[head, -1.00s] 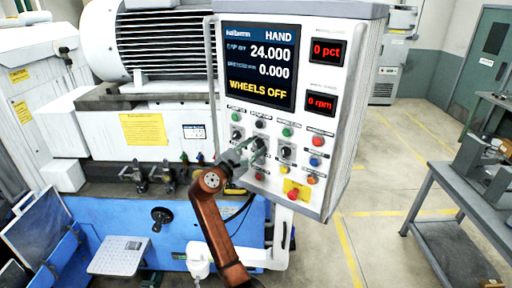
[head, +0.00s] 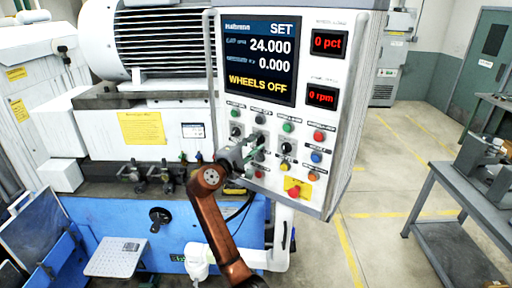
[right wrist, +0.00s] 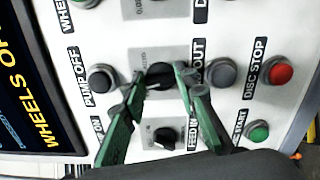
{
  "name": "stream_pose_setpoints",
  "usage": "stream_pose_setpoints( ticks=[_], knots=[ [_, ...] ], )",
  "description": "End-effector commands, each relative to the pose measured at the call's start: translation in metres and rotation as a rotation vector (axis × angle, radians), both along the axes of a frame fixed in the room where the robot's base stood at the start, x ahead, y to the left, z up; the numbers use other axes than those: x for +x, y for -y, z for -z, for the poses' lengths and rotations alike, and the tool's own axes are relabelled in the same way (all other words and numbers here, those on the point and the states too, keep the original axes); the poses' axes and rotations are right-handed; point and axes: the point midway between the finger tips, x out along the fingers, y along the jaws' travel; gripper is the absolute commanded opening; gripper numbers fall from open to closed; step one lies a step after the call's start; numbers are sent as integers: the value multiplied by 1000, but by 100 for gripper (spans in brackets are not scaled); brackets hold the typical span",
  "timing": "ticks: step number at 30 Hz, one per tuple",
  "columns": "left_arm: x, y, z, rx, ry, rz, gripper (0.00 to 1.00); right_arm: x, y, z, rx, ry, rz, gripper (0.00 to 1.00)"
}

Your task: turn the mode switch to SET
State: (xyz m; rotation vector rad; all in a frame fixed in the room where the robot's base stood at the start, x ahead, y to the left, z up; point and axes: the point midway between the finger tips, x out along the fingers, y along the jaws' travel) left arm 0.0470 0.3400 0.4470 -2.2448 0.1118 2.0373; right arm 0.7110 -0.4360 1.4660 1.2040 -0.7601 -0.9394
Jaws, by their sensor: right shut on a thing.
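The control panel (head: 330,75) stands upright ahead of me, and its screen (head: 259,62) reads SET at the top right, with WHEELS OFF below. The mode switch, a black rotary knob (right wrist: 159,77) on a grey plate, sits between the green fingers in the right wrist view; its label is mostly covered. My right gripper (head: 262,146) reaches the panel from the lower left and is shut on this knob. It also shows in the right wrist view (right wrist: 161,74). The knob's exact pointer angle is hidden by the fingers. My left gripper is out of view.
Close around the knob are other controls: a dark PUMP OFF button (right wrist: 101,78), a grey button (right wrist: 221,72), a red DISC STOP button (right wrist: 280,70) and another black switch (right wrist: 166,137). A red button on a yellow plate (head: 294,189) sits lower down.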

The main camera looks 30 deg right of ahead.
Motion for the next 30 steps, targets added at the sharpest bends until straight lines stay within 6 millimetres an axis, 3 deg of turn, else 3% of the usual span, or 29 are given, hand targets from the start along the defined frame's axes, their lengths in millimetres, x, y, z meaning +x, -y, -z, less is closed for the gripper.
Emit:
stream_pose_setpoints(
  ticks=[12, 28, 29, 30],
  knots=[
    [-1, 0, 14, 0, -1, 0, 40, 0, 0, 4, 83, 165, 2, 3],
    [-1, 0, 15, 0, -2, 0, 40, 0, 0, 3, 94, 188, 2, 3],
    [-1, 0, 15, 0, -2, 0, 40, 0, 0, 3, 94, 188, 2, 28],
    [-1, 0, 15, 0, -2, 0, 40, 0, 0, 3, 94, 188, 2, 31]
  ],
)
